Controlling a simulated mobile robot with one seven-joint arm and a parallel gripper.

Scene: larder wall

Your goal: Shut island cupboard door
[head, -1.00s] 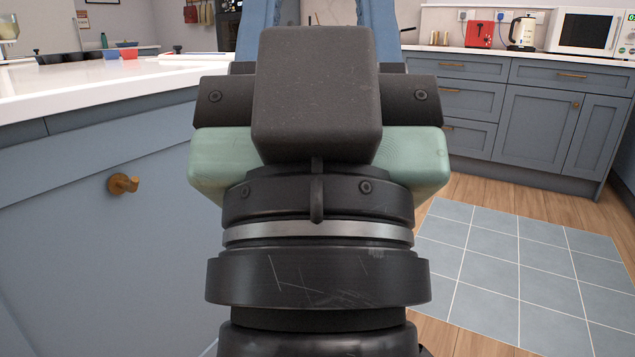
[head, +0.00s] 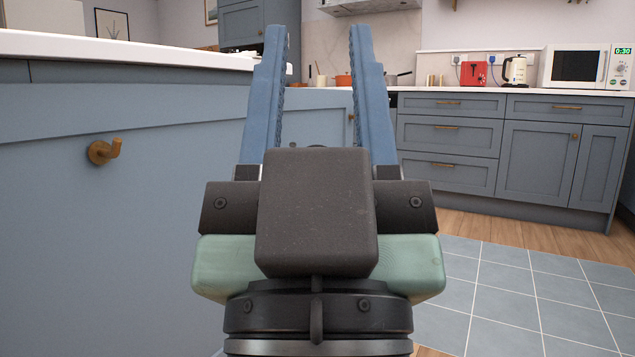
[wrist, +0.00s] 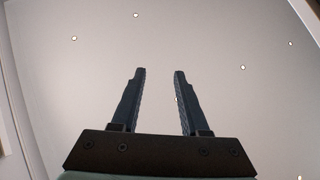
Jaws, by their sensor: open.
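My gripper (head: 318,40) stands in the middle of the head view, its two blue fingers apart and empty, pointing up and away. In the wrist view my gripper (wrist: 157,72) is also open, with only ceiling behind it. The island (head: 150,205) fills the left side, with a blue-grey side panel and a brass hook (head: 103,152). A pale blue panel (head: 318,118) shows between the fingers, just beyond the island's end; it may be the cupboard door. A small brass knob at its right is partly covered by the right finger. I cannot tell how far it stands open.
The island's white worktop (head: 120,50) overhangs at left. Blue-grey drawers and cupboards (head: 450,140) line the back wall, with a red toaster (head: 474,73), a kettle (head: 515,70) and a microwave (head: 575,66) on top. The tiled floor (head: 520,295) at right is clear.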

